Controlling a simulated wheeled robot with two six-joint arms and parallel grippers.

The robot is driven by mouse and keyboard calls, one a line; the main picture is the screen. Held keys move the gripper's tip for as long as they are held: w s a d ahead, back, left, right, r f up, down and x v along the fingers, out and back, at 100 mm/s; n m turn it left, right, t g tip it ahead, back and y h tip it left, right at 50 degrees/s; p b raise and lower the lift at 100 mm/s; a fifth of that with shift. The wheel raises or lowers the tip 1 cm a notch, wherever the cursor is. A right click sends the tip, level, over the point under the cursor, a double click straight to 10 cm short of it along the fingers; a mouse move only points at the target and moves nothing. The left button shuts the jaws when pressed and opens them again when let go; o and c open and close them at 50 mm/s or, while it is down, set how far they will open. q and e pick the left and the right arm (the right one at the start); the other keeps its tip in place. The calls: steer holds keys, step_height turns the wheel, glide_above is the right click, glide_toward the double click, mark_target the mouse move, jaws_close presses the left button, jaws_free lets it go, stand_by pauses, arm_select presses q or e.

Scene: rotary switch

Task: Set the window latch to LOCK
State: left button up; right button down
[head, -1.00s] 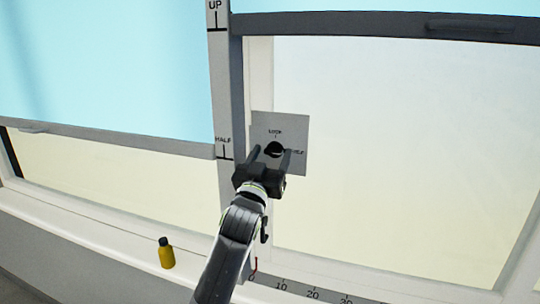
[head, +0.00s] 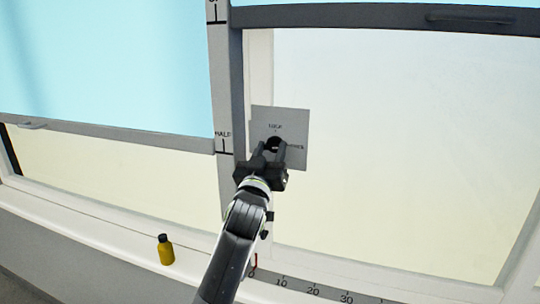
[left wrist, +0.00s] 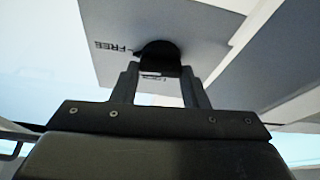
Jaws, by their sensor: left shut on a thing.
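The latch is a round black knob (head: 274,143) on a grey square plate (head: 296,122). The plate is marked LOCK above the knob and FREE to its right. The left wrist view shows the knob (left wrist: 160,53) upside down, with a small point on its side towards the FREE mark. My left gripper (head: 272,152) reaches up from below and is shut on the knob, one finger on each side. In the left wrist view its fingers (left wrist: 160,80) partly frame the LOCK mark. My right gripper is not in view.
A yellow bottle with a dark cap (head: 166,250) stands on the sill at lower left. A blue blind (head: 110,70) hangs at left beside a strip marked HALF (head: 223,142). A numbered scale (head: 313,290) runs along the sill. The pane right of the plate is clear.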

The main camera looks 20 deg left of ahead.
arm_select(q)
steer(key=n+y+b, duration=0.1)
steer(key=n, duration=0.2)
steer(key=n+y+b, duration=0.2)
steer(key=n, duration=0.1)
steer(key=shift+d+f+g, duration=0.1)
steer(key=shift+d+g, duration=0.05)
steer(key=shift+g, duration=0.15)
steer(key=n+y+b, duration=0.1)
steer(key=n, duration=0.1)
steer(key=shift+n+g, duration=0.3)
steer(key=shift+n, duration=0.1)
steer(key=shift+n+g+y, duration=0.5)
steer(key=shift+n, duration=0.7)
steer(key=n, duration=0.1)
steer(key=n+g, duration=0.1)
steer(key=n+y, duration=0.1)
steer(key=n, duration=0.1)
steer(key=shift+r, duration=0.25)
steer(key=n+g+p, duration=0.2)
steer(key=n, duration=0.3)
steer(key=o, duration=1)
